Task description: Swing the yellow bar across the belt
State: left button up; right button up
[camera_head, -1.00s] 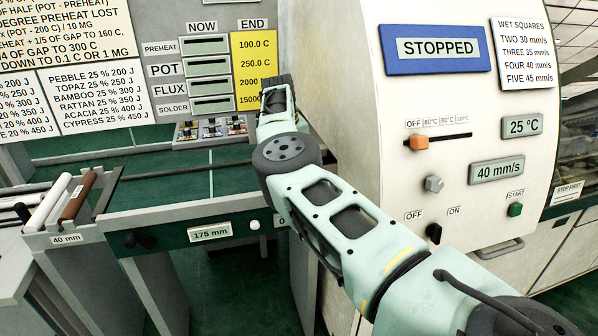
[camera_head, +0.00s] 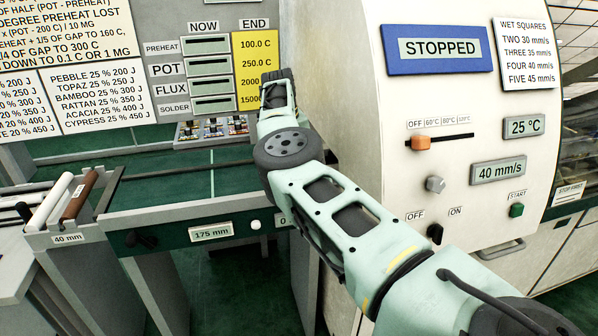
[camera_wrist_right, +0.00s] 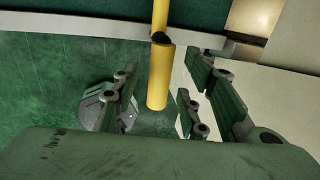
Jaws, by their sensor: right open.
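The yellow bar (camera_wrist_right: 160,75) shows in the right wrist view as an upright rod with a thicker lower end and a dark joint above it. My right gripper (camera_wrist_right: 158,90) is open, with fingers on either side of the bar's lower end. A gap shows on both sides, so it does not look gripped. In the head view my right arm reaches over the belt (camera_head: 185,187) and hides the bar and the fingers. My left gripper is not in view.
The machine housing with its STOPPED display (camera_head: 438,49) stands right of the arm. Below it are a slider (camera_head: 421,143), a knob (camera_head: 435,184) and a green start button (camera_head: 516,210). White and brown rollers (camera_head: 78,197) lie at the left.

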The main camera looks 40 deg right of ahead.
notch_tip(320, 180, up, 6)
jog(key=a, duration=0.1)
jog(key=shift+w, duration=0.25)
dwell(0.4)
